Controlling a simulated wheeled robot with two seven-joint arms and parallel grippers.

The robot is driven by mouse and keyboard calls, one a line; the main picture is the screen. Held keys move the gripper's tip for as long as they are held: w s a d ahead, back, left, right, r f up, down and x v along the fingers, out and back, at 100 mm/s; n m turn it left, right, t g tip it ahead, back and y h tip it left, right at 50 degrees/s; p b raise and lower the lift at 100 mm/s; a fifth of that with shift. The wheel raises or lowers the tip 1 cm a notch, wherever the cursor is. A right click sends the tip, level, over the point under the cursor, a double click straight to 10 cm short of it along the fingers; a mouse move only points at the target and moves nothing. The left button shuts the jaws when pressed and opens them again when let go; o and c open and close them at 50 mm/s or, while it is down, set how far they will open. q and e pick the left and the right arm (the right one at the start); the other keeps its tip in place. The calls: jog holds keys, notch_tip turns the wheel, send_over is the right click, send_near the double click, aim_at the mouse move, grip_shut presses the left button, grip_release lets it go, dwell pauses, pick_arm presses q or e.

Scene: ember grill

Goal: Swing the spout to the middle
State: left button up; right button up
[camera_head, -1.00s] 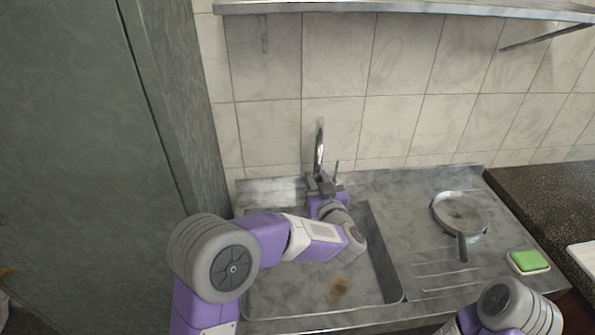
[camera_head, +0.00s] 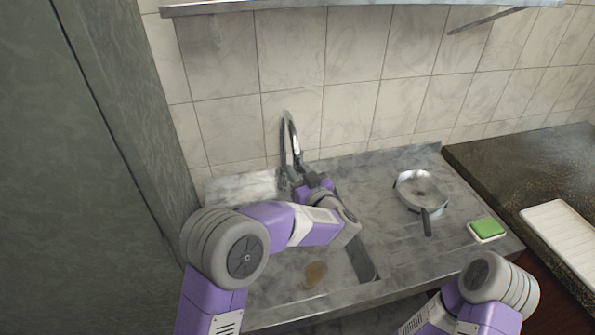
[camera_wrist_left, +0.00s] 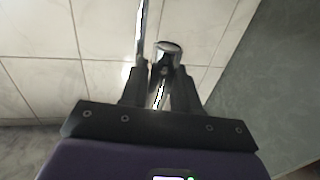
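The chrome faucet spout (camera_head: 291,130) arches up behind the sink (camera_head: 363,262), against the tiled wall. Its two limbs show side by side in the head view. My left gripper (camera_head: 298,182) is at the faucet, low on the spout, and its fingers are largely hidden by my own wrist. In the left wrist view, the dark fingers of the left gripper (camera_wrist_left: 159,85) stand a small gap apart, with a chrome part of the spout (camera_wrist_left: 168,48) between and beyond them. Whether they grip it is unclear. My right gripper is out of view; only its arm shows at the lower right.
A pan (camera_head: 422,190) sits on the drainboard right of the sink. A green sponge (camera_head: 488,227) lies on a white dish nearby. A dark counter (camera_head: 520,165) with a white tray (camera_head: 563,240) is at the right. A grey cabinet side (camera_head: 90,200) closes off the left.

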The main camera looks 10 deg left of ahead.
pick_arm(q)
jog(key=shift+o, duration=1.2)
jog(key=v, duration=0.7)
jog(key=shift+s+d, duration=0.15)
jog(key=shift+s, duration=0.1)
